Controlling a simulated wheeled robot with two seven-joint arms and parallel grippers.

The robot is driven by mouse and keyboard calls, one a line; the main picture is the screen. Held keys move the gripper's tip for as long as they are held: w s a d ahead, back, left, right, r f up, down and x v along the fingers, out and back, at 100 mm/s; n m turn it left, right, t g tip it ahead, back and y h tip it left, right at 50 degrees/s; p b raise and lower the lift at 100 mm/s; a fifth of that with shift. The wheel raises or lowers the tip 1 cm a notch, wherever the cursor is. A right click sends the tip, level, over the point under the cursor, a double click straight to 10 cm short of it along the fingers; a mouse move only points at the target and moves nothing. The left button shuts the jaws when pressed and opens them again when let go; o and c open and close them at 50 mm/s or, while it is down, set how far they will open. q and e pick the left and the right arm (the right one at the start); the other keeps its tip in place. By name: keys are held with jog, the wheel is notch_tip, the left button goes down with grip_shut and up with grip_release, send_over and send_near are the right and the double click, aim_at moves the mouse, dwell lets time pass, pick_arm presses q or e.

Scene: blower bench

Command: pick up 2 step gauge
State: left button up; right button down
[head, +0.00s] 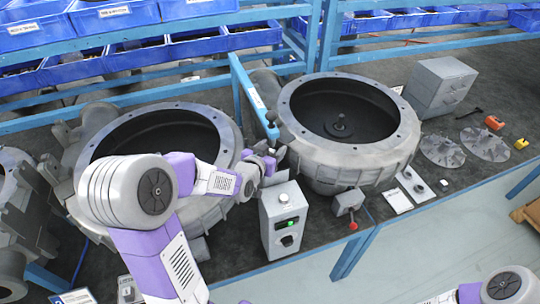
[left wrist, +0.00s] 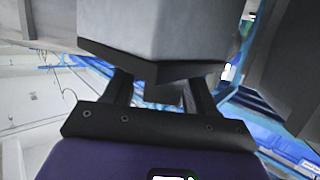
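My left gripper (head: 272,163) is beside the right blower housing (head: 345,120), just above the grey control box (head: 284,222). In the left wrist view its two dark fingers (left wrist: 163,95) stand well apart. A large grey block with a dark lower edge (left wrist: 160,35) fills the upper middle and hides the fingertips. A small dark piece shows between the fingers; I see no clear grip on it. I cannot make out a step gauge with certainty in either view. My right gripper is out of view; only part of my right arm shows at the lower right.
A left blower housing (head: 160,135) lies behind my left arm. A blue post (head: 247,92) stands close to the left gripper. A grey drawer cabinet (head: 440,85), grey impellers (head: 442,150) and white plates (head: 414,184) are at the right. Blue bins (head: 110,15) line the back.

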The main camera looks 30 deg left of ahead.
pick_arm(q)
grip_shut()
